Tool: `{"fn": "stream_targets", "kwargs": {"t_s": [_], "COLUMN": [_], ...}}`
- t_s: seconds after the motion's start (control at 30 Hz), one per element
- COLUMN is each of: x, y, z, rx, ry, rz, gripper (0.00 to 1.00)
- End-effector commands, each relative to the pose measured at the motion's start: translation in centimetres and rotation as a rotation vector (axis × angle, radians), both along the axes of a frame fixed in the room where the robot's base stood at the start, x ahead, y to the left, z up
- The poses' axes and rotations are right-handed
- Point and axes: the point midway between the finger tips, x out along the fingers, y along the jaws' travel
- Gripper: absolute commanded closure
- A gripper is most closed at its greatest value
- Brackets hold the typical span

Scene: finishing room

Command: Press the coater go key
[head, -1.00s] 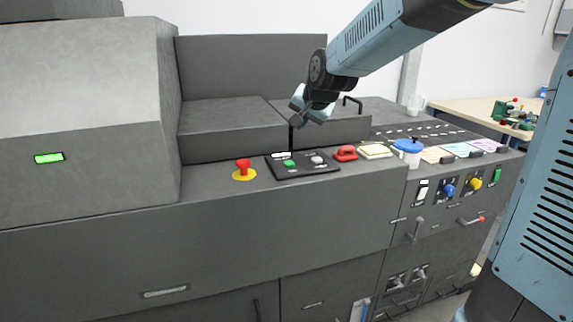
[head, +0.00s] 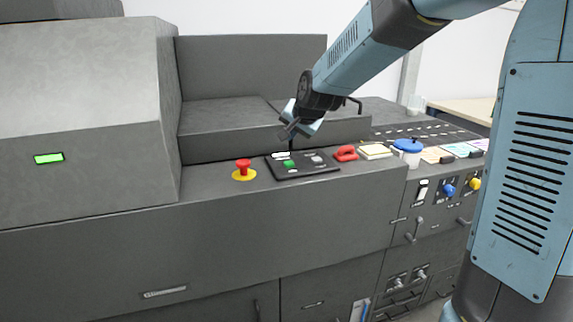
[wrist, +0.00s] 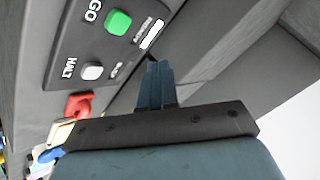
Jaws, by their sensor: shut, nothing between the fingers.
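The coater go key is a green button (head: 290,163) on a small black key panel (head: 308,173) on the grey machine's front ledge. In the wrist view the same green key (wrist: 118,22) is beside the word GO, with a pale HALT key (wrist: 92,71) further down the panel. My gripper (head: 291,147) is above the back edge of the panel, close to the green key. In the wrist view its fingers (wrist: 157,66) are together, apart from the green key in the picture. Whether the tips touch the panel cannot be told.
A red mushroom button on a yellow base (head: 244,169) stands left of the panel. A red handle-like part (head: 345,153), a pale yellow pad (head: 375,151) and a blue-lidded pot (head: 408,147) are to its right. A raised grey block (head: 225,147) is behind.

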Motion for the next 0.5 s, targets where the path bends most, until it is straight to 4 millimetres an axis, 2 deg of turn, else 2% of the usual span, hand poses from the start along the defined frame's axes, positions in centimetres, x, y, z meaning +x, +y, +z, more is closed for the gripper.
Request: {"fn": "stream_targets", "kwargs": {"t_s": [0.23,0.5], "x": [0.0,0.0], "y": [-0.1,-0.1], "z": [-3.1,-5.1], "rx": [0.0,0.0], "ry": [0.002,0.002], "rz": [-0.002,-0.001], "gripper": [1.0,1.0]}}
